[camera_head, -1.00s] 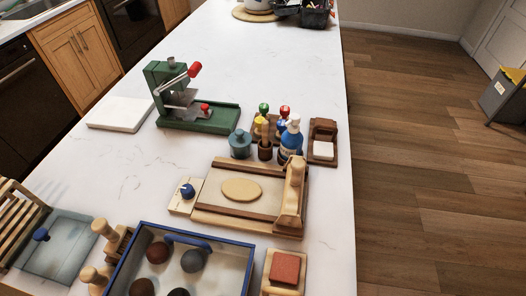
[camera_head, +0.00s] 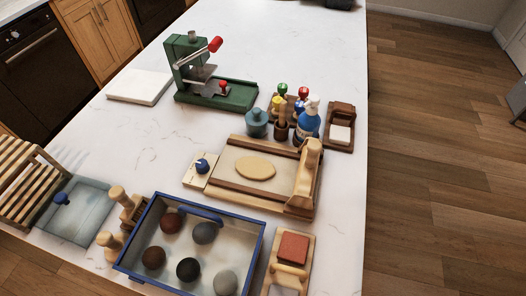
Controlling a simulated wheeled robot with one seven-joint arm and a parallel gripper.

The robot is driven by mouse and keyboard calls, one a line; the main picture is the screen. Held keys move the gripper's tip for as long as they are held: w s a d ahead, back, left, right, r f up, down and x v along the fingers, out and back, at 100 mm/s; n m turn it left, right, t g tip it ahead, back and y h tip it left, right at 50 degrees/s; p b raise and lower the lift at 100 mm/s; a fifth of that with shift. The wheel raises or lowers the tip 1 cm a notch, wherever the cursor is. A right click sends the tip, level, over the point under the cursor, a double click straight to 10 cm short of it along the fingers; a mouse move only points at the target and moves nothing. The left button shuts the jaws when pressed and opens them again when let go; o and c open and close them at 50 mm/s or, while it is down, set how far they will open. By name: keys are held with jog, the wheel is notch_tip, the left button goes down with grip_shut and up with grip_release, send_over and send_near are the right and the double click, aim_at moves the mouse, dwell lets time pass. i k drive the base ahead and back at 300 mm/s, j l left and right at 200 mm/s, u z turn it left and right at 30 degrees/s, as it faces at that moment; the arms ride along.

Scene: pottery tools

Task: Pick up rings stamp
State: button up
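I cannot tell for sure which thing is the rings stamp; no ring pattern shows. Two pale wooden knobbed handles (camera_head: 118,194) stand by small dark wooden blocks just left of the blue-rimmed tray; they look like stamps, but their undersides are hidden. A small cream plate with a dark blue knob (camera_head: 202,166) lies left of the wooden slab board. Several coloured-top tools (camera_head: 282,90) stand in a holder behind the board. My gripper is not in view.
The blue-rimmed tray (camera_head: 259,245) holds several clay balls. The wooden board (camera_head: 226,189) bears a flat clay oval. A green press (camera_head: 240,97), white slab (camera_head: 140,86), blue spray bottle (camera_head: 308,121), slatted rack (camera_head: 22,180) and red-block holder (camera_head: 292,246) stand around. The counter's left middle is clear.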

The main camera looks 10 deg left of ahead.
aim_at(298, 107)
jog(key=i+l, duration=0.7)
jog(key=i+l+u, duration=0.4)
jog(key=l, duration=0.25)
jog(key=i+l+u, duration=0.25)
jog(key=l, duration=0.15)
jog(key=i+l+u, duration=0.2)
jog(key=l, duration=0.2)
